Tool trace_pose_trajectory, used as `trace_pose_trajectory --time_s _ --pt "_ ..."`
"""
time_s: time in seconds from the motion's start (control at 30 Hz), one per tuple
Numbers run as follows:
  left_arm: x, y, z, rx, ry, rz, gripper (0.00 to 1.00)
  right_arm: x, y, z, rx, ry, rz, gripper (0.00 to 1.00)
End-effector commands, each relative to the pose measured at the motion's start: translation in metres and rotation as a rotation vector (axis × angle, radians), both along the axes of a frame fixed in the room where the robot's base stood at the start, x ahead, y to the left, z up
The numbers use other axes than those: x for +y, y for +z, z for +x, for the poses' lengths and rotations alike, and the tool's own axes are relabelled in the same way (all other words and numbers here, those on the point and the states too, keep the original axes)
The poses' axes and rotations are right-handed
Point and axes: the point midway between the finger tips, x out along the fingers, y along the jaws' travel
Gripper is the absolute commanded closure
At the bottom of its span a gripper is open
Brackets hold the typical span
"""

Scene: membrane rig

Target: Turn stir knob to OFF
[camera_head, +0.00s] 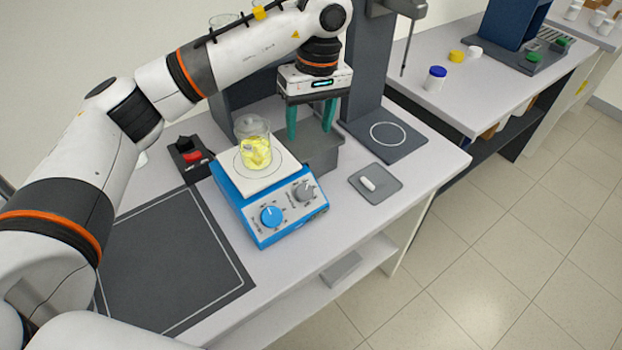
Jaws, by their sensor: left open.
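A blue hotplate stirrer (232,194) stands on the bench and has two knobs on its sloped front panel. One is a blue knob (271,217) at the left, the other a grey knob (304,191) at the right. The panel lettering is too small to read, so I cannot tell which is the stir knob or its setting. A glass beaker (254,147) with yellow contents sits on the white top plate. My left gripper (310,132) is open and empty, fingers pointing down, behind and above the stirrer, apart from the knobs. My right gripper is out of view.
A grey tray (376,184) with a small white bar lies right of the stirrer. A black box with a red switch (191,157) stands at its left. A dark mat (170,262) lies front left. A dark stand (366,70) rises behind the gripper. The bench front edge is near the stirrer.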

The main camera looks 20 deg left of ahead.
Motion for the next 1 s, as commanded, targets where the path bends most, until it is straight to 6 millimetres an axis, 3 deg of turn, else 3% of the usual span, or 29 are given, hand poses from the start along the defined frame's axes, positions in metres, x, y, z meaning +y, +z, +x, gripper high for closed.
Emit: trace_pose_trajectory --time_s 0.03,0.3,0.43,0.67,1.0 --pt "0.000 -0.013 0.000 -0.001 0.000 -0.001 0.43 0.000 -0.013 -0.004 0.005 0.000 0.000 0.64" --pt "0.000 -0.048 0.000 0.000 0.000 -0.001 0.43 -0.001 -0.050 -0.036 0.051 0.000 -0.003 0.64" --pt "0.000 -0.060 -0.001 0.000 0.000 -0.001 0.43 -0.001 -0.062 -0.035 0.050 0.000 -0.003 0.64" --pt "0.000 -0.070 -0.002 0.003 -0.002 -0.003 0.43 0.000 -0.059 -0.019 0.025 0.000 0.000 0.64" --pt "0.006 -0.131 -0.008 0.005 0.000 0.000 0.43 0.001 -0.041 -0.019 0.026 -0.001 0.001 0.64"
